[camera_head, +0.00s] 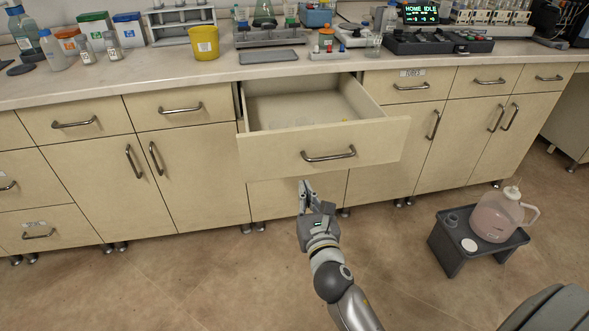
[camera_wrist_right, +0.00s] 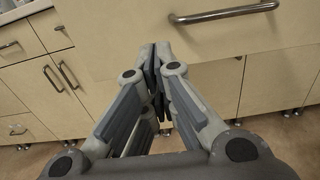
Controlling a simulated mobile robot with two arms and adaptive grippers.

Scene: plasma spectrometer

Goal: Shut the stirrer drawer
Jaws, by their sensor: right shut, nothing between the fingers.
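The stirrer drawer (camera_head: 270,153) is pulled well out from the bench in the head view. Its inside shows from above, with a few small pale items at the front that I cannot make out. Its curved metal handle (camera_head: 329,154) is on the front panel. My right gripper (camera_head: 303,184) is shut and empty, just below the drawer front and a little left of the handle. In the right wrist view the closed fingertips (camera_wrist_right: 156,50) point at the drawer front (camera_wrist_right: 120,40), with the handle (camera_wrist_right: 225,14) up to the right. I cannot tell whether they touch it. My left gripper is out of view.
The benchtop (camera_head: 130,78) above holds bottles, a yellow cup (camera_head: 204,43) and instruments. Neighbouring drawers and cupboards are shut. A low dark stool (camera_head: 455,238) with a pink-filled jug (camera_head: 494,217) stands on the floor at right. The floor around my right arm is clear.

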